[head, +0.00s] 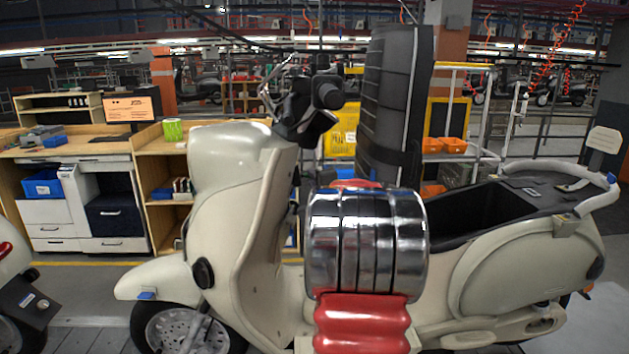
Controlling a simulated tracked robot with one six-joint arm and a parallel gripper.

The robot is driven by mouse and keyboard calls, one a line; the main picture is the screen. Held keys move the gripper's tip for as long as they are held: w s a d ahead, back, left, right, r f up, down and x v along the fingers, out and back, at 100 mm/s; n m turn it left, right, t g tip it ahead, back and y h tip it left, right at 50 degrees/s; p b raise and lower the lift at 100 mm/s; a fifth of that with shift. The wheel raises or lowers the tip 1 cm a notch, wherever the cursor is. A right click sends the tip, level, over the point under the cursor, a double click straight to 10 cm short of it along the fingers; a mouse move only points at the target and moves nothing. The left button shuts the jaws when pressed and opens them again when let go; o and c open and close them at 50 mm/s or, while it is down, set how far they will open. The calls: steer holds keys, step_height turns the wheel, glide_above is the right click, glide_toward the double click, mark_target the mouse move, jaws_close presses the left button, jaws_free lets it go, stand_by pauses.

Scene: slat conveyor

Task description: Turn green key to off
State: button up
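A cream scooter (222,165) stands side-on across the head view, its front to the left. Its dark handlebar area (300,105) rises above the front shield, with a round black end facing me. I cannot make out a green key on the scooter; the key area is too small or hidden. My own arm, with red and chrome sections and a tall black link, stands in front of the scooter's middle and covers part of it. I cannot make out my gripper in this view.
Part of another scooter (15,290) shows at the left edge. Wooden workbenches (150,150) with a monitor (133,106), blue bins and a green-and-white container (173,130) stand behind. Orange bins (444,145) and a railing are behind the seat area. The scooter stands close in front of me.

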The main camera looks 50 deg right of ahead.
steer(key=shift+o, duration=1)
steer(key=shift+s+r, duration=0.1)
steer(key=v, duration=1.3)
steer(key=shift+s+a, duration=0.15)
steer(key=shift+s, duration=0.15)
steer(key=v, duration=0.6)
